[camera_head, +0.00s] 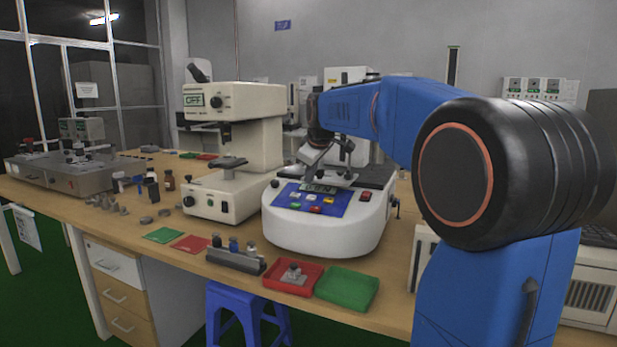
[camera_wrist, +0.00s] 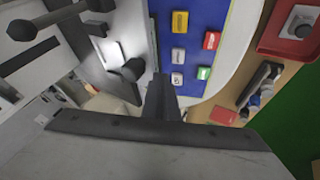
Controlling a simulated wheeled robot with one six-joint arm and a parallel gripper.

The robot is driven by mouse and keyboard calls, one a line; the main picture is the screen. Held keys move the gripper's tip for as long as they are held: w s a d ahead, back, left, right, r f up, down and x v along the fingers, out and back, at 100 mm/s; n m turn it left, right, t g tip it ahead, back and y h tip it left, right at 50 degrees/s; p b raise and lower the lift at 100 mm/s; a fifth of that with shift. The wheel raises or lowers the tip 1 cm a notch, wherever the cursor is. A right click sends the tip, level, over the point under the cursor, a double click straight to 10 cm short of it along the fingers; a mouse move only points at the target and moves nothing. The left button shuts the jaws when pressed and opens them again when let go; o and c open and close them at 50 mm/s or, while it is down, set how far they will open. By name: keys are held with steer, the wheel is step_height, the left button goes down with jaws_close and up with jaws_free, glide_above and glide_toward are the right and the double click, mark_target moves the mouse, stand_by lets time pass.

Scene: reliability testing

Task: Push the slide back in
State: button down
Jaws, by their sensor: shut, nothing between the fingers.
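The white tester (camera_head: 320,232) with a blue button panel (camera_head: 307,200) stands on the bench at the centre. A metal slide with a small dark knob (camera_wrist: 130,69) shows in the wrist view, left of the blue panel (camera_wrist: 192,40). In the head view the slide area is partly hidden by my gripper (camera_head: 312,168), which hangs low over the machine behind the panel. In the wrist view my gripper (camera_wrist: 161,85) is shut and empty, close to the right of the knob. I cannot tell whether it touches it.
A red tray (camera_head: 293,266) with a metal part, a green tray (camera_head: 347,303) and a holder with several small pieces (camera_head: 235,261) lie in front of the tester. A cream instrument (camera_head: 240,102) stands to its left. A red switch (camera_head: 365,196) sits right of the panel.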

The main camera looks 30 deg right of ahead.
mark_target(319, 169)
steer(key=w+d, duration=0.4)
steer(key=d, duration=0.1)
steer(key=shift+w+d, duration=0.2)
steer(key=shift+d, duration=0.15)
stand_by(0.3)
